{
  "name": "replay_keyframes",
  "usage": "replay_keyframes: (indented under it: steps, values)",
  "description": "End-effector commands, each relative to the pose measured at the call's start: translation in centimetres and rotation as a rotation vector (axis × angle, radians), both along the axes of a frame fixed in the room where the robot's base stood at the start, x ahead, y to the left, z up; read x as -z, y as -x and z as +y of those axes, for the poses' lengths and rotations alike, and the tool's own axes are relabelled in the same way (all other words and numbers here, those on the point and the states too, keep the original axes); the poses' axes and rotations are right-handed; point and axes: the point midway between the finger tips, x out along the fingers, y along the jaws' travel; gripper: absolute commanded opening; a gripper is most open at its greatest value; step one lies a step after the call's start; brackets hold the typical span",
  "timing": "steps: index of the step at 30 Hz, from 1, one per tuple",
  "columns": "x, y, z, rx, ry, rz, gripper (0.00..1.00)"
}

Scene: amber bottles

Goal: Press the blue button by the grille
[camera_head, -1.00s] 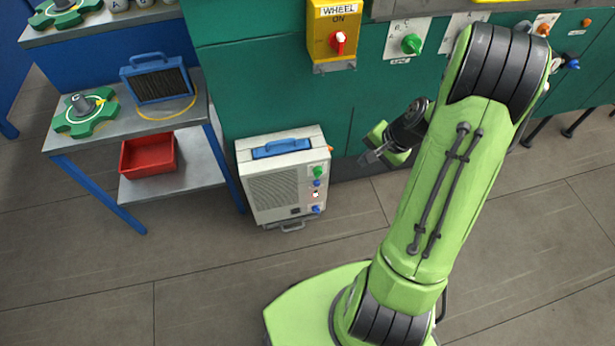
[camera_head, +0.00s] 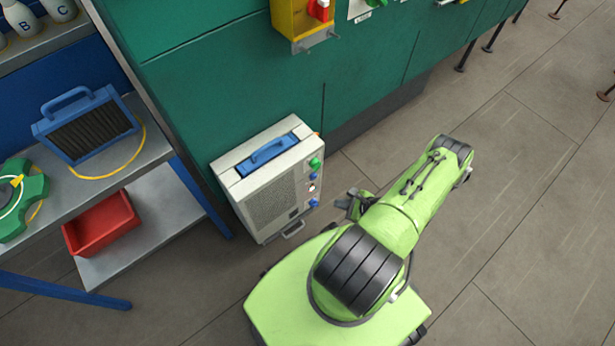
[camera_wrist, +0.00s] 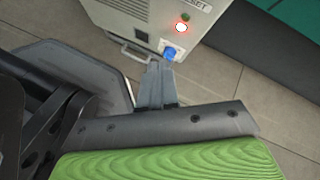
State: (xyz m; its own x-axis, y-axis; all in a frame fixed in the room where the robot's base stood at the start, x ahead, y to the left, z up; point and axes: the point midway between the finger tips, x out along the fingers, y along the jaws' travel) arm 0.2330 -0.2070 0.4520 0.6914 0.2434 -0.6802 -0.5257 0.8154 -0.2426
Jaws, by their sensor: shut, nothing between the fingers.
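A pale box (camera_head: 258,215) with a perforated grille (camera_head: 273,204) stands on the floor against the green cabinet. A column of controls sits right of the grille, including an upper blue button (camera_head: 312,176) and a lower blue button (camera_head: 313,203). In the wrist view the lower blue button (camera_wrist: 172,53) sits below a lit red lamp (camera_wrist: 181,28). My gripper (camera_head: 345,205) is shut and empty, just right of the box. In the wrist view its fingertips (camera_wrist: 157,68) are very close below the lower blue button; I cannot tell whether they touch.
A handle (camera_wrist: 133,52) juts from the box's lower edge. The green cabinet (camera_head: 220,90) stands behind the box. A metal shelf unit (camera_head: 165,200) with a red bin (camera_head: 100,225) and a blue-framed filter (camera_head: 88,125) is at left. Open floor (camera_head: 540,210) lies to the right.

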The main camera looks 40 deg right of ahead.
Motion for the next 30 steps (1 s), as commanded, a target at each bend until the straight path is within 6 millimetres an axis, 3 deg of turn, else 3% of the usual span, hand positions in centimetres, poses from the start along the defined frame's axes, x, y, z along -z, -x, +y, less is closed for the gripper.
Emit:
replay_keyframes:
  steps: [9, 24, 30]
  values:
    - [-0.1, -0.6, 0.0, -0.006, 0.003, 0.0, 0.0]
    - [-0.1, -7.5, 0.2, -0.007, 0.003, 0.0, 0.0]
    - [-0.1, -8.8, 0.2, -0.006, 0.003, 0.0, 0.0]
